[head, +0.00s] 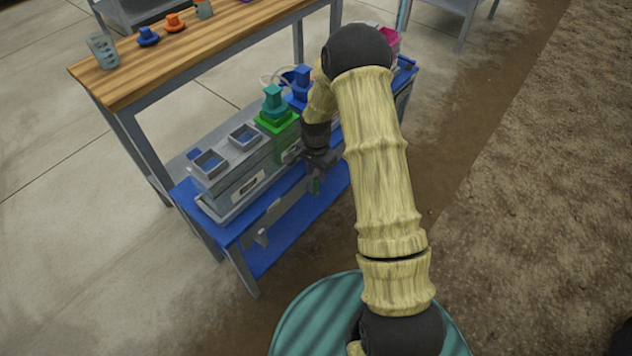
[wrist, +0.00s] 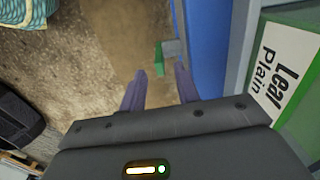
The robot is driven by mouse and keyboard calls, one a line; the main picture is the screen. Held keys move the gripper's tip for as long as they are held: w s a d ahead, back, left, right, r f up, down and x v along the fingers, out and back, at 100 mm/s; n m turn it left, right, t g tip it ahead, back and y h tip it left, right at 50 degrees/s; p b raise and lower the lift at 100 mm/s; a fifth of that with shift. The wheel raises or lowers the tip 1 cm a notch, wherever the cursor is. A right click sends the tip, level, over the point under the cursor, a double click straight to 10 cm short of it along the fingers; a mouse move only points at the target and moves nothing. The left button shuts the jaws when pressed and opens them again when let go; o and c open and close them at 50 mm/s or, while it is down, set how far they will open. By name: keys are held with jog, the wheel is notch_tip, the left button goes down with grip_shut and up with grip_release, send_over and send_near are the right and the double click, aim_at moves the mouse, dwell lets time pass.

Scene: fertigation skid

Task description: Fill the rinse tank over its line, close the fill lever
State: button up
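My gripper (head: 317,174) is at the front edge of the blue skid, below the green tank (head: 286,146). In the wrist view my two fingers (wrist: 160,70) are apart with nothing between them. A small green lever-like piece (wrist: 158,58) lies just beyond the fingertips, beside a grey block (wrist: 173,49) on the blue edge; it also shows in the head view (head: 315,186). I cannot tell which is the rinse tank, nor any liquid level.
The blue skid (head: 262,262) has a grey bracket-like part (head: 262,237) on its front left. Blue and pink (head: 388,38) units stand farther along, partly behind my arm. Bare soil (head: 520,200) lies open on the right.

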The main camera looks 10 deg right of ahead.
aim_at(316, 178)
jog(key=shift+f+b, duration=0.35)
jog(key=shift+f, duration=1.65)
grip_shut()
